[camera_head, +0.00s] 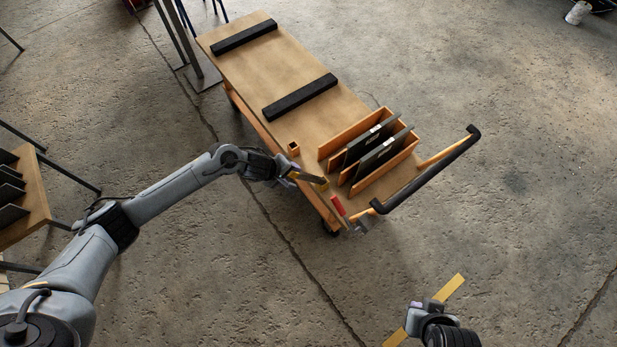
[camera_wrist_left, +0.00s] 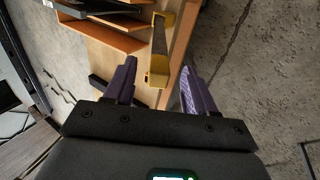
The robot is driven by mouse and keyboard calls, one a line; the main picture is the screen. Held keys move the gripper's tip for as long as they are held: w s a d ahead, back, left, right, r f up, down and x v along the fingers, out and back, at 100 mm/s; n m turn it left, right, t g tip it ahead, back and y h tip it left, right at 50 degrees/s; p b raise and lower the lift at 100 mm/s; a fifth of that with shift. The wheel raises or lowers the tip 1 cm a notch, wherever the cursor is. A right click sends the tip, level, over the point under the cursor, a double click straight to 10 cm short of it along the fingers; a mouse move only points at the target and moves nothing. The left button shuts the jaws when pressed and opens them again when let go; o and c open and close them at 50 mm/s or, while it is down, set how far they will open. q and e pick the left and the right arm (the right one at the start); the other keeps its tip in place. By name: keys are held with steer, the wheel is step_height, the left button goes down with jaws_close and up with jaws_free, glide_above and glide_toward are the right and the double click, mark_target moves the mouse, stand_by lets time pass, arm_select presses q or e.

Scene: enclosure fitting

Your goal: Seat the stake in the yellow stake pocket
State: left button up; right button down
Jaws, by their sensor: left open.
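My left gripper (camera_head: 297,174) is open at the near left edge of the cart, beside the rack. In the left wrist view its two purple fingers (camera_wrist_left: 158,90) stand apart. A long yellow and dark grey piece (camera_wrist_left: 158,66) lies between and beyond them, with clear gaps on both sides. Its yellow far part (camera_head: 322,186) shows at the cart edge in the head view. I cannot tell where stake and yellow pocket divide, or how deep the stake sits. My right gripper (camera_head: 429,312) is low in the head view, away from the cart, with yellow lengths sticking out on both sides; its jaws are unclear.
The cart deck (camera_head: 262,68) carries two black strips, a small square socket (camera_head: 293,148) and a wooden rack (camera_head: 352,128) with dark panels. A red handle (camera_head: 337,205) and a black push bar (camera_head: 430,170) are at the near end. The floor right of the cart is clear.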

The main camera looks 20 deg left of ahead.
mark_target(297, 174)
arm_select(q)
steer(key=shift+w+a+b+x, duration=0.1)
steer(key=shift+b+x, duration=0.1)
steer(key=shift+x, duration=0.95)
steer(key=shift+w+a+b+x, duration=0.1)
steer(key=shift+w+b+x, duration=0.05)
steer(key=shift+x, duration=1)
steer(key=shift+w+a+b+x, duration=0.1)
steer(key=shift+a+b+x, duration=0.1)
steer(key=shift+x, duration=0.95)
steer(key=shift+c, duration=0.4)
steer(key=shift+d, duration=0.1)
jaws_close()
steer(key=shift+r, duration=0.1)
